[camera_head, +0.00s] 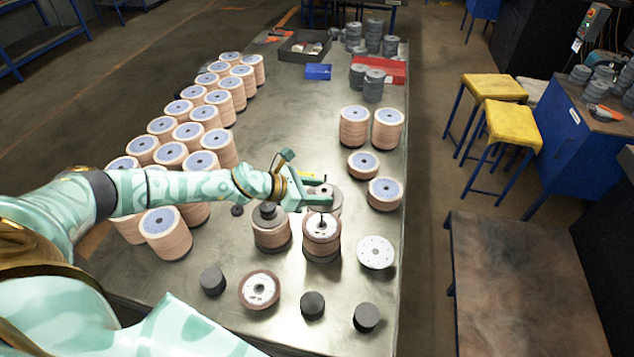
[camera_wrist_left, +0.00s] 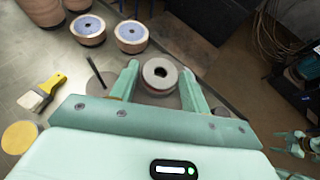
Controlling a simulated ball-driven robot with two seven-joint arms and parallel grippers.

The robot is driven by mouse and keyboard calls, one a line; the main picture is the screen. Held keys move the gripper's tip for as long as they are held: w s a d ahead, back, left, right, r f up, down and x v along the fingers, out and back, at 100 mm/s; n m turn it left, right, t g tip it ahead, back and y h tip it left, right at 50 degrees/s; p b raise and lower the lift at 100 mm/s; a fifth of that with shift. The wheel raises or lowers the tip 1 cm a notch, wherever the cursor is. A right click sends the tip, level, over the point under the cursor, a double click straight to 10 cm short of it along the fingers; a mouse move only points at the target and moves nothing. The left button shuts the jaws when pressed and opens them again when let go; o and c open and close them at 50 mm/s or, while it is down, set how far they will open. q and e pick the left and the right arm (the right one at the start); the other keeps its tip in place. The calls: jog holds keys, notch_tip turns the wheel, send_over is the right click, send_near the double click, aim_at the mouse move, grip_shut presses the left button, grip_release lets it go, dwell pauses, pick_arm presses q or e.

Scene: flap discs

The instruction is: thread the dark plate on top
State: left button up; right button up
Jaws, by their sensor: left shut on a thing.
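My left gripper (camera_head: 312,192) is shut on the dark plate (camera_head: 332,205), a grey-brown disc. In the left wrist view the plate's round hub (camera_wrist_left: 160,73), with a hole in its middle, sits between the two fingertips (camera_wrist_left: 160,84). The wider disc shows below the hub. A reddish-brown flap disc stack (camera_head: 322,238) with a white-centred top and an upright spindle stands just in front of the plate in the head view. The plate looks apart from it; the exact gap cannot be told.
Left of that stack stands another stack (camera_head: 271,233), with a dark hubbed piece on top. Loose discs (camera_head: 260,289), a white disc (camera_head: 375,252) and dark cylinders (camera_head: 312,305) lie in front. Peach disc stacks (camera_head: 163,233) fill the table's left; more (camera_head: 385,194) stand right. A brush (camera_wrist_left: 42,93) lies nearby.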

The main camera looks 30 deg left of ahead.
pick_arm(q)
jog(key=b, duration=0.4)
send_over(315, 225)
jog(key=shift+f, duration=2.3)
jog(key=shift+w+d+f+b, duration=0.2)
jog(key=shift+f+b, duration=0.25)
jog(key=shift+b, duration=0.15)
jog(key=shift+s+a, duration=0.15)
jog(key=shift+s, duration=0.05)
jog(key=shift+f+b, duration=1.45)
jog(key=shift+f, duration=0.05)
jog(key=shift+f+b, duration=1.15)
jog(key=shift+f, duration=0.1)
jog(key=o, duration=1.4)
jog(key=shift+c, duration=0.2)
